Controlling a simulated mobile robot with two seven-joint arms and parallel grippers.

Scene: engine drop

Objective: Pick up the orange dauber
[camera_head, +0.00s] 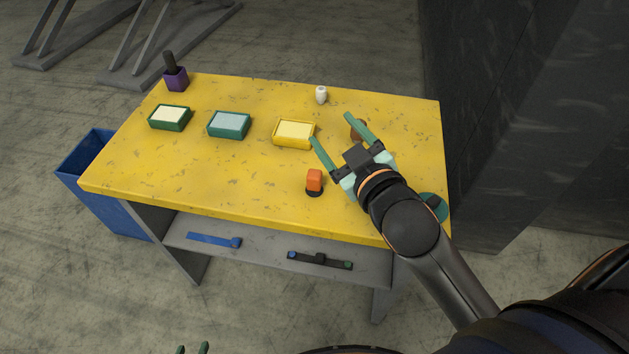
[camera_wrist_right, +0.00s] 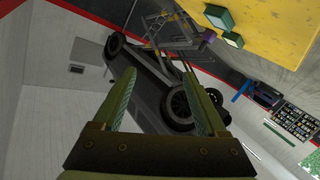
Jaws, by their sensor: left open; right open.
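The orange dauber (camera_head: 314,178) stands upright on the yellow table, near its front edge right of the middle, with a dark base under its orange body. My right gripper (camera_head: 333,128) is open and empty above the table, with its fingers pointing to the back left, past the dauber. The dauber lies just left of and in front of the gripper's palm, outside the fingers. The right wrist view shows the open green fingers (camera_wrist_right: 160,78) with nothing between them; the dauber is not seen there. My left gripper (camera_head: 192,349) barely shows at the bottom edge, with two fingertips apart.
The yellow table (camera_head: 230,175) also bears a dark green tray (camera_head: 170,118), a teal tray (camera_head: 229,125), a yellow tray (camera_head: 294,133), a purple holder (camera_head: 176,79) and a white bottle (camera_head: 321,94). A brown object (camera_head: 357,130) is partly hidden by my right gripper. A blue bin (camera_head: 92,180) stands left.

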